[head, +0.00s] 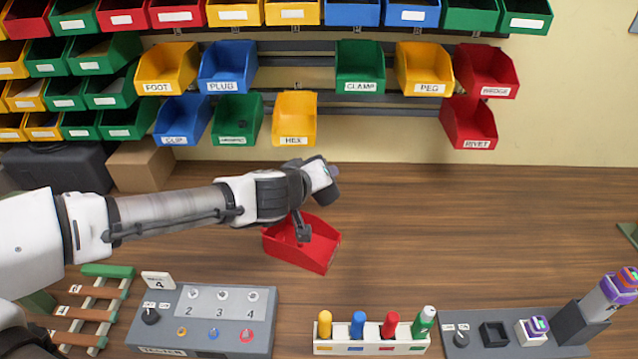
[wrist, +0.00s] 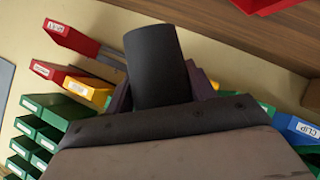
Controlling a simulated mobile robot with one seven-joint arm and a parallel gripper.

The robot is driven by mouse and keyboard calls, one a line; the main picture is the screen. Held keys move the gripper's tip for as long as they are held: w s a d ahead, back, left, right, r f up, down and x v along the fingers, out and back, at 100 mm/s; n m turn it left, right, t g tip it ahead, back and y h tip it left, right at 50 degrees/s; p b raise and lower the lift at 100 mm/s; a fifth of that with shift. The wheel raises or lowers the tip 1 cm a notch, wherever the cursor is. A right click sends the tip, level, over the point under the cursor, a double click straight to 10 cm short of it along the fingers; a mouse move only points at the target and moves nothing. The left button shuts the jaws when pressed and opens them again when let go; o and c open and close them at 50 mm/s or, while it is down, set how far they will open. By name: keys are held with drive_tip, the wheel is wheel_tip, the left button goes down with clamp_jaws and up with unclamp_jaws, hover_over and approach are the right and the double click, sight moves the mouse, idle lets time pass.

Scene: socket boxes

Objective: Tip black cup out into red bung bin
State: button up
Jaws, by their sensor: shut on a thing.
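My gripper (head: 333,172) is shut on the black cup (head: 327,193), which shows as a dark cylinder at the end of my arm in the head view. The wrist view shows the black cup (wrist: 156,65) between two purple fingers, rolled over so that the table lies at the top of the picture. The red bin (head: 324,258) stands on the table below my gripper, with a dark part of my wrist hanging over it. Its label is not visible. The cup's opening and contents are hidden. A corner of red (wrist: 262,4) shows at the wrist view's top edge.
Labelled bins, including a yellow HEX bin (head: 295,115) and a red RIVET bin (head: 470,122), hang on the wall behind. A tester box (head: 205,318), a rack of coloured pegs (head: 371,345) and a grey socket board (head: 505,335) line the front.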

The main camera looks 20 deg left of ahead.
drive_tip(key=m+y+b, duration=0.1)
drive_tip(key=r+m+y+b, duration=0.1)
drive_tip(key=b, duration=0.1)
drive_tip(key=shift+s+a+t+y, duration=0.1)
drive_tip(key=shift+a+t+y, duration=0.2)
drive_tip(key=shift+t+y, duration=0.1)
drive_tip(key=shift+r+m+y+b, duration=0.3)
drive_tip(key=shift+m+y+b, duration=0.3)
drive_tip(key=shift+m+b, duration=0.2)
drive_tip(key=shift+r+t, duration=0.3)
drive_tip(key=shift+f, duration=0.1)
